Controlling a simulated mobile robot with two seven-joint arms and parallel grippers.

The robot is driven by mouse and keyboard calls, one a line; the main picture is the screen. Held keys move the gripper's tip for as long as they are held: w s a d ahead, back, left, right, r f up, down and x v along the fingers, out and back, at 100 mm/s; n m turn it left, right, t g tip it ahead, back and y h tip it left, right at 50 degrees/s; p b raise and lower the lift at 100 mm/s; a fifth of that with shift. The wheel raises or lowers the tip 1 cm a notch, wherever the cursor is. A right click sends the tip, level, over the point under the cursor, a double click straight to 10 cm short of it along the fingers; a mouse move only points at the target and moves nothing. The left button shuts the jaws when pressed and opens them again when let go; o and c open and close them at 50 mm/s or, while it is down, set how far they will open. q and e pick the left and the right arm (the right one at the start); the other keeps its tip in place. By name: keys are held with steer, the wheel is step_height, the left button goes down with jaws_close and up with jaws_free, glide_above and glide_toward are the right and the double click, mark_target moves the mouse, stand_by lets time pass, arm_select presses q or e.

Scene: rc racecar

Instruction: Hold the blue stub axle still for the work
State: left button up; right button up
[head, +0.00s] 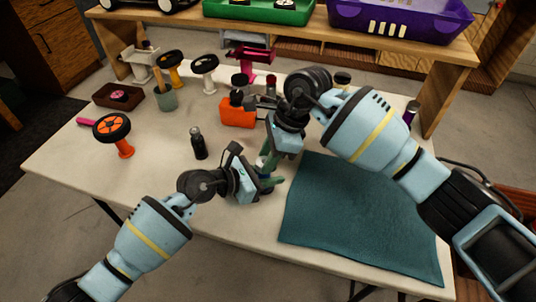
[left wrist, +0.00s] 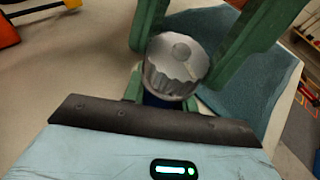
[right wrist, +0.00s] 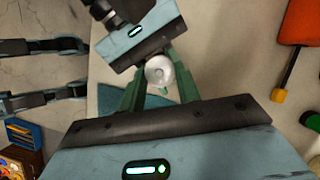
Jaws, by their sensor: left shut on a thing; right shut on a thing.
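The blue stub axle (left wrist: 160,101) shows only as a dark blue sliver in the left wrist view, under a silver knurled round piece (left wrist: 176,66). My left gripper (head: 270,184) is shut low around the axle, its green fingertips mostly hidden behind its palm. My right gripper (head: 264,164) comes from above, and its green fingers flank the knurled piece and are shut on it. How far the pieces are joined cannot be told.
A teal mat (head: 358,218) lies right of the grippers. A black bottle (head: 198,143) and an orange block (head: 237,112) stand close by. The front left table is clear.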

steer(key=m+t, duration=0.1)
steer(key=m, duration=0.2)
steer(key=shift+s, duration=0.15)
steer(key=m, duration=0.2)
steer(key=m+t, duration=0.1)
steer(key=shift+s+m+t+h, duration=0.15)
steer(key=shift+m+t+h, duration=0.15)
steer(key=shift+m, duration=0.1)
steer(key=m+t+h, duration=0.1)
steer(key=m, duration=0.3)
steer(key=shift+s+a, duration=0.15)
steer(key=shift+a+m+t+h, duration=0.1)
steer(key=shift+m+t+h, duration=0.3)
steer(key=shift+m, duration=1.3)
steer(key=o, duration=1)
steer(key=shift+s, duration=0.1)
